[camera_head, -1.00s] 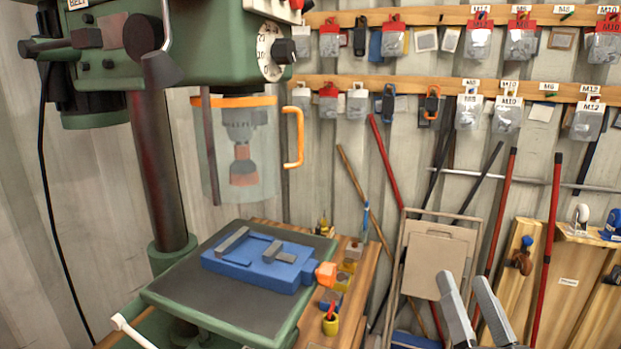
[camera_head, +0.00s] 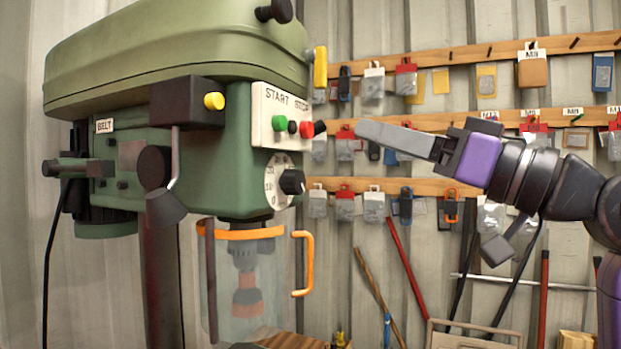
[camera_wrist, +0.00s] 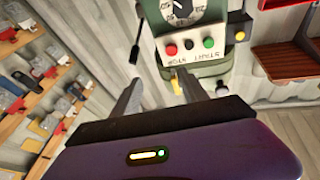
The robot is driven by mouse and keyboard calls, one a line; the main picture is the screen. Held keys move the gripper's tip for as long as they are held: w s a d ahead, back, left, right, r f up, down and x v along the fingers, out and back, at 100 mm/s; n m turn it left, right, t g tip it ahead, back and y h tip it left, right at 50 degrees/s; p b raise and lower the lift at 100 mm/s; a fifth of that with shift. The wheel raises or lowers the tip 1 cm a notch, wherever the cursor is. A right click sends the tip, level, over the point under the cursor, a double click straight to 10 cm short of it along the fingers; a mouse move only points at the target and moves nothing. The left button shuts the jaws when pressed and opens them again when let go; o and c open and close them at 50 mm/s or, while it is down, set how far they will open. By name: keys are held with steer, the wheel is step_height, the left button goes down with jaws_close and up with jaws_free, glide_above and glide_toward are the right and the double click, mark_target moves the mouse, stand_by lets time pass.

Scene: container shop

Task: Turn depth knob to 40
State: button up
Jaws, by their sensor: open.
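The depth knob (camera_head: 292,182) is a black knob on a white numbered dial (camera_head: 271,185), on the right front of the green drill press (camera_head: 215,150). In the wrist view the black knob (camera_wrist: 178,6) and its dial (camera_wrist: 196,18) are at the top, partly cut off and upside down. The reading is too small to tell. My gripper (camera_head: 362,131) is right of the drill press, apart from the knob and a little above it, pointing left. In the wrist view my gripper (camera_wrist: 160,76) has its two grey fingers spread, with nothing between them.
A green START button (camera_head: 279,122) and red STOP button (camera_head: 306,129) sit just above the dial. Below hangs a clear chuck guard (camera_head: 245,290) with an orange handle (camera_head: 304,264). Wall rails (camera_head: 450,186) with hanging packets are behind my arm.

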mark_target(301, 182)
steer(key=s+a+f+n+g+h, duration=0.1)
steer(key=s+a+f+n+g, duration=0.25)
steer(key=f+g, duration=0.2)
steer(key=shift+m, duration=0.25)
steer(key=shift+w+p+x, duration=0.15)
steer(key=shift+p+x, duration=0.3)
steer(key=shift+x, duration=1.5)
steer(key=shift+w+p+x, duration=0.1)
steer(key=shift+p+x, duration=0.3)
steer(key=shift+x, duration=1.55)
steer(key=shift+d+f, duration=0.1)
jaws_close()
